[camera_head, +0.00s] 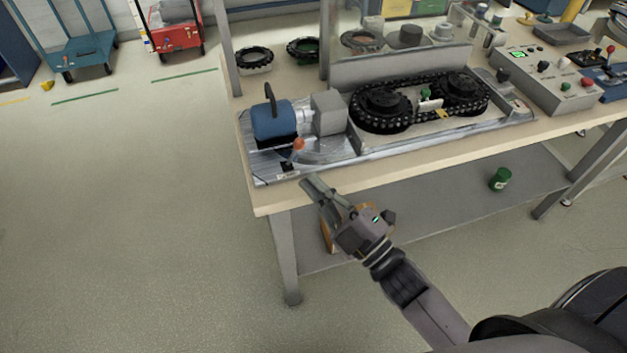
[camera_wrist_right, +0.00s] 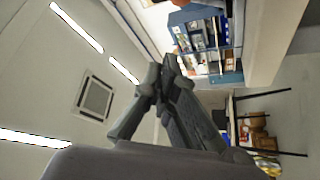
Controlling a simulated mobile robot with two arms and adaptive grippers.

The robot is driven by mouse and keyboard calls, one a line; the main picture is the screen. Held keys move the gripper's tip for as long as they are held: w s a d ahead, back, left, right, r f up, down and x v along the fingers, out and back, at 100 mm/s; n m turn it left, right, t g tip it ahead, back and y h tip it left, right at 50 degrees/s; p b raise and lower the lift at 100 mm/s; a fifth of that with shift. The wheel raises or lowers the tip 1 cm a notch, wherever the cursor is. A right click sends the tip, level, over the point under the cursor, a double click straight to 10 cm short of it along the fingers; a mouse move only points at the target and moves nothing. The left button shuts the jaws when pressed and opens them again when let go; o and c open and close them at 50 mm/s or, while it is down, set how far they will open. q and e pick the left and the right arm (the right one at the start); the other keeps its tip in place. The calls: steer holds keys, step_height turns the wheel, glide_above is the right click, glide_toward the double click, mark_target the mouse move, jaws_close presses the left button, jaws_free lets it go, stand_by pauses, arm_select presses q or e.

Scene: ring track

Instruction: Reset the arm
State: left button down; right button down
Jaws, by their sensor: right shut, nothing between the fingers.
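My right gripper (camera_head: 311,186) is in front of the table's front edge, near its left corner, with its fingers pointing up and to the left in the head view. It is shut and empty. In the right wrist view its fingers (camera_wrist_right: 170,68) meet at the tips with nothing between them. My right arm comes in from the lower right. A blue motor (camera_head: 274,121) with an orange-knobbed lever (camera_head: 299,144) sits on the metal base just beyond the fingertips. I see no contact between the gripper and these parts. My left gripper is not in view.
The table (camera_head: 262,203) carries a chain on two sprockets (camera_head: 420,101) and a grey control box (camera_head: 545,81) at right. A green can (camera_head: 500,179) stands on the lower shelf (camera_head: 440,205). A red cart (camera_head: 174,36) and a blue cart (camera_head: 82,50) stand back left. The floor at left is clear.

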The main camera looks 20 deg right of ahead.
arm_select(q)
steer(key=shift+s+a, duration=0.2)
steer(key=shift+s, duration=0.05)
